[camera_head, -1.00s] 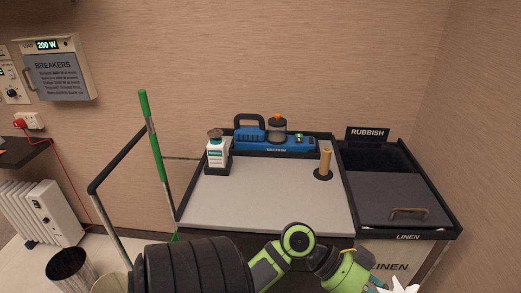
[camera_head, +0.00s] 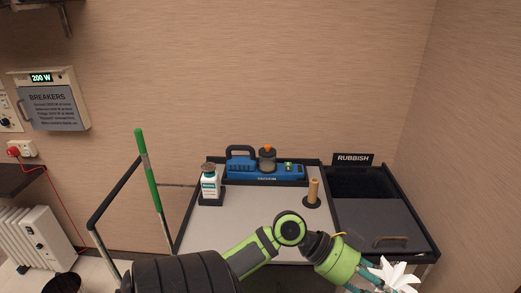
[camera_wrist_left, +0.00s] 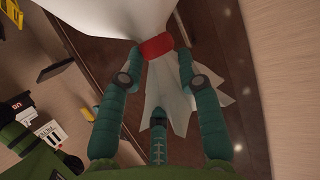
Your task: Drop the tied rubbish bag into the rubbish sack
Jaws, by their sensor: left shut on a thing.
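The tied rubbish bag is white; its splayed top (camera_head: 398,274) shows at the lower right of the head view. In the left wrist view its white body (camera_wrist_left: 100,15) and red tie (camera_wrist_left: 157,46) are visible. My left gripper (camera_wrist_left: 162,66) is shut on the bag's neck, with teal fingers either side of the tie. In the head view this gripper (camera_head: 372,278) is in front of the cart's right part, below the linen lid. The rubbish sack's dark opening (camera_head: 365,183) is at the back right of the cart, below the RUBBISH sign (camera_head: 352,159). My right gripper is not in view.
A grey linen lid (camera_head: 378,222) with a handle lies in front of the rubbish opening. The cart top holds a blue machine (camera_head: 265,171), a white bottle (camera_head: 209,183) and a wooden peg (camera_head: 313,191). A green pole (camera_head: 148,170) stands at the left.

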